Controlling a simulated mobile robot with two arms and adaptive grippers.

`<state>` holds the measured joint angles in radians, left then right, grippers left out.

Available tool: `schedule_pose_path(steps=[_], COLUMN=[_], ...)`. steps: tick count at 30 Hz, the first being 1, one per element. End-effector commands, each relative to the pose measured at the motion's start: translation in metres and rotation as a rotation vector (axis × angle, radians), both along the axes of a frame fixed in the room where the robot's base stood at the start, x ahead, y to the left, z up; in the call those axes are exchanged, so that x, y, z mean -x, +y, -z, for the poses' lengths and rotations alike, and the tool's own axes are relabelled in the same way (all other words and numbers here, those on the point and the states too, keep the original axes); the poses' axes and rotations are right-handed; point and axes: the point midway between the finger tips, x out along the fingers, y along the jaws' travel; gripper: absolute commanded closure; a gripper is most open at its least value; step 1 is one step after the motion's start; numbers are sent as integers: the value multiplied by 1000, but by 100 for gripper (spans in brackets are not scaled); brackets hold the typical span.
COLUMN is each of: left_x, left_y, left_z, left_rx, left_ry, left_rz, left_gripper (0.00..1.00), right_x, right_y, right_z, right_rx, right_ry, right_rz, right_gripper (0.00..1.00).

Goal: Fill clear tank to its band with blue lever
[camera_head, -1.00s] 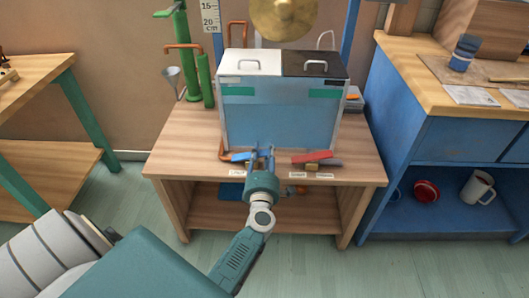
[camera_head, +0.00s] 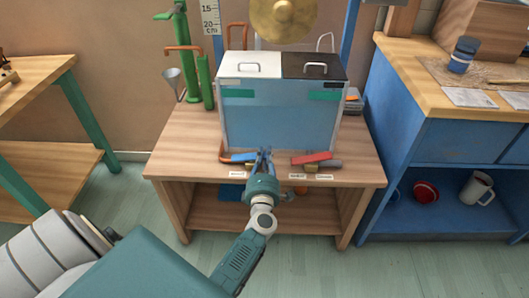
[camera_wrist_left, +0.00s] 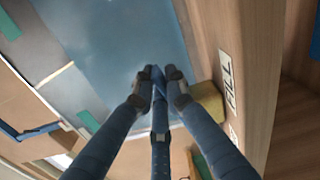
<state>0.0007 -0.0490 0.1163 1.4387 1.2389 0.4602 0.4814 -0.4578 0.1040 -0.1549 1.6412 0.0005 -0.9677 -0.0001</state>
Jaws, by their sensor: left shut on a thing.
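The clear tank (camera_head: 275,122) stands on a wooden bench, with bluish contents showing through its front. A teal band (camera_head: 240,94) marks its left half and another teal band (camera_head: 324,96) its right half. The exact liquid level is hard to tell. The blue lever (camera_head: 242,157) sits low at the tank's front. My left gripper (camera_head: 265,153) is at the lever's right end, its fingers closed together. In the left wrist view the gripper (camera_wrist_left: 159,76) is shut on a blue piece that looks like the lever's end. My right gripper is out of view.
A red lever (camera_head: 311,158) sits close on the right, above small white labels. A green pump (camera_head: 207,85) and a funnel (camera_head: 172,78) stand left of the tank. A brass gong (camera_head: 284,18) hangs behind. A blue cabinet (camera_head: 430,150) stands at right.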

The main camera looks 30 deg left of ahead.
Motion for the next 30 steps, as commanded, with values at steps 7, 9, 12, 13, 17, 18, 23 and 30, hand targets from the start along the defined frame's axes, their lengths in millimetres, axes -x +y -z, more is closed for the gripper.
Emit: schedule_pose_path(steps=[7,9,12,13,17,18,23,30], left_x=[-2,-2,-2,-2,-2,-2,-2,-2], left_y=[-3,-4,-4,-5,-5,-5,-5,-5], left_z=[8,11,14,15,19,20,23,25], left_rx=[-157,-200,-258,-273,-331,-346,-387,-409], left_ry=[100,126,161,171,206,216,241,254], left_rz=[2,0,1,1,2,2,2,1], left_gripper=[100,100,100,100,100,100,100,100], right_x=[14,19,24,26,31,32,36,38], right_y=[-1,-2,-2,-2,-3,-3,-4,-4], right_z=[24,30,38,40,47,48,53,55], right_rx=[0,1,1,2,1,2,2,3], right_ry=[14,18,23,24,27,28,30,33], right_rz=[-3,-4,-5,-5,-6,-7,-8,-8], right_gripper=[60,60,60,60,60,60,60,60])
